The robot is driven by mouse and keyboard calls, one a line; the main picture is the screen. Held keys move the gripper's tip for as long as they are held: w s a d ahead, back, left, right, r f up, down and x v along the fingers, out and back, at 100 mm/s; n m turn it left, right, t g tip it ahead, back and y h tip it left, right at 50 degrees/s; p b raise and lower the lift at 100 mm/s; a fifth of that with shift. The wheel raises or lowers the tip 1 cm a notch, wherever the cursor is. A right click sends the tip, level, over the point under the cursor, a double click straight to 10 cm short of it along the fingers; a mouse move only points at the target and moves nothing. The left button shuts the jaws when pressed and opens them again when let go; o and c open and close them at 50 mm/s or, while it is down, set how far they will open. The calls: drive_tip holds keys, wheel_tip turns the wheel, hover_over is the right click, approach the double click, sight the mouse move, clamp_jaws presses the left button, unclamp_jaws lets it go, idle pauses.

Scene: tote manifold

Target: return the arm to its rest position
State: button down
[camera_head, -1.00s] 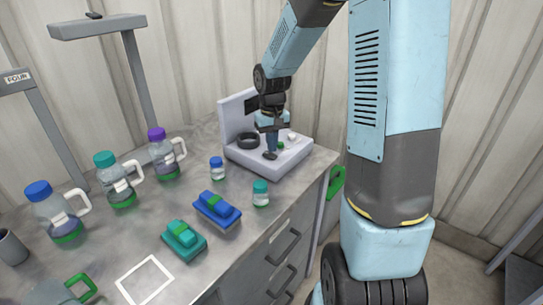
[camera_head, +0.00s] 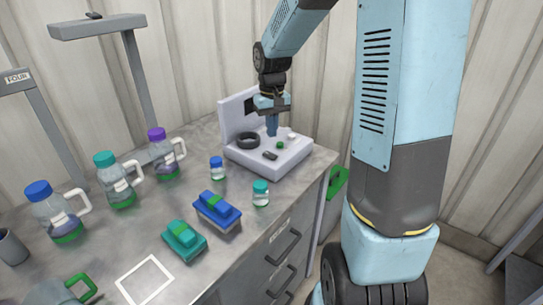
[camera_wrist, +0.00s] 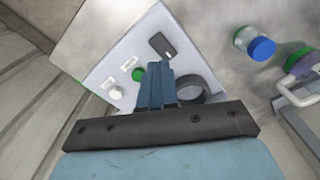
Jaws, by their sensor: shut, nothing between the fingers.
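My gripper (camera_head: 272,126) hangs pointing down above the white device (camera_head: 285,167) at the back of the bench. Its blue fingers are shut with nothing between them. In the wrist view the shut fingers (camera_wrist: 157,88) stand over the device's top panel. That panel carries a black rocker switch (camera_head: 270,155), a green button (camera_head: 280,145), a pale knob (camera_head: 292,136) and a dark ring (camera_head: 248,140). The fingers appear clear of the panel. My upper arm fills the right of the head view.
Small vials with a blue cap (camera_head: 217,168) and a teal cap (camera_head: 260,193) stand before the device. Blue (camera_head: 217,211) and teal (camera_head: 184,240) blocks lie nearer. Handled bottles, including a purple-capped one (camera_head: 163,155), line the left. A white square outline (camera_head: 145,280) marks clear bench.

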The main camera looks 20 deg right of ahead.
idle(0.3)
drive_tip(key=s+r+t, duration=0.2)
drive_tip(key=s+r, duration=0.5)
drive_tip(key=s, duration=0.5)
drive_tip(key=s+r+t, duration=0.3)
drive_tip(key=s+r, duration=0.4)
drive_tip(key=s, duration=0.6)
drive_tip(key=shift+d+r+m+t, duration=0.25)
drive_tip(key=shift+r+m+t, duration=0.05)
drive_tip(key=shift+r+m, duration=0.1)
drive_tip(key=w+f+m+g, duration=0.2)
drive_tip(key=w+m, duration=0.1)
drive_tip(key=w, duration=0.5)
drive_tip(key=w+a+f+m+g, duration=0.1)
drive_tip(key=w+f+m+g, duration=0.1)
drive_tip(key=w, duration=0.7)
drive_tip(key=w+f+m+g+h, duration=0.1)
drive_tip(key=w+f+m+g, duration=0.2)
drive_tip(key=w+m, duration=0.3)
drive_tip(key=w, duration=0.3)
drive_tip(key=shift+a+f, duration=0.3)
drive_tip(key=shift+a, duration=0.05)
